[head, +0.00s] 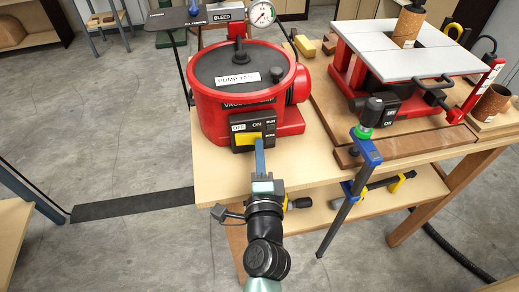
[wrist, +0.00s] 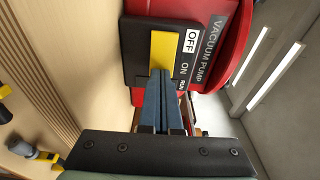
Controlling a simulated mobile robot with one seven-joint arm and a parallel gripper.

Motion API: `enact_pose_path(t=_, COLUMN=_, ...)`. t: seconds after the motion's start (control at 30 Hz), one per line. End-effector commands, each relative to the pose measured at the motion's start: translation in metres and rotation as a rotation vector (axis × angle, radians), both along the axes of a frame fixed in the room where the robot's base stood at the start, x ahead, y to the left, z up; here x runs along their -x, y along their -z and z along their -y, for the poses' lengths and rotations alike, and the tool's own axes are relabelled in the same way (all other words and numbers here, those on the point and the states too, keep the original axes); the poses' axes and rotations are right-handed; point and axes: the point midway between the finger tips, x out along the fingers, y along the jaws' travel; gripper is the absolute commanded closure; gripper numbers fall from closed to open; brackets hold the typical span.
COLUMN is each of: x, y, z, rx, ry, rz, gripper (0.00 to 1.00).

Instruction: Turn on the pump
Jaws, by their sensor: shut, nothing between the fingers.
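The red vacuum pump (head: 205,105) stands on the wooden workbench, with a dark round lid on top. Its black switch plate (head: 240,148) faces me and carries OFF and ON labels and a yellow switch (head: 243,139). In the wrist view the yellow switch (wrist: 163,48) lies beside the OFF and ON labels. My gripper (head: 259,142) is shut and empty, with its blue fingers pointing at the plate. In the wrist view the fingertips (wrist: 160,74) are at the ON-side end of the yellow switch and seem to touch it. The exact contact and the switch's tilt cannot be told.
A red machine with a grey table (head: 385,52) stands to the right on the bench (head: 215,178). A blue clamp (head: 366,150) grips the bench's front edge. A pressure gauge (head: 262,14) rises behind the pump. The floor at left is mostly open.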

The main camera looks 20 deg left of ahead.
Motion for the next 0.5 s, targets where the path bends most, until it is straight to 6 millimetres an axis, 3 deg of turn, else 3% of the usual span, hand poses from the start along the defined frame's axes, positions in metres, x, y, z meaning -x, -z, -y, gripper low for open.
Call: enact_pose_path(t=0.5, x=-0.0059, y=0.0008, z=0.0003, rx=0.0, ry=0.0, rz=-0.001, gripper=1.0)
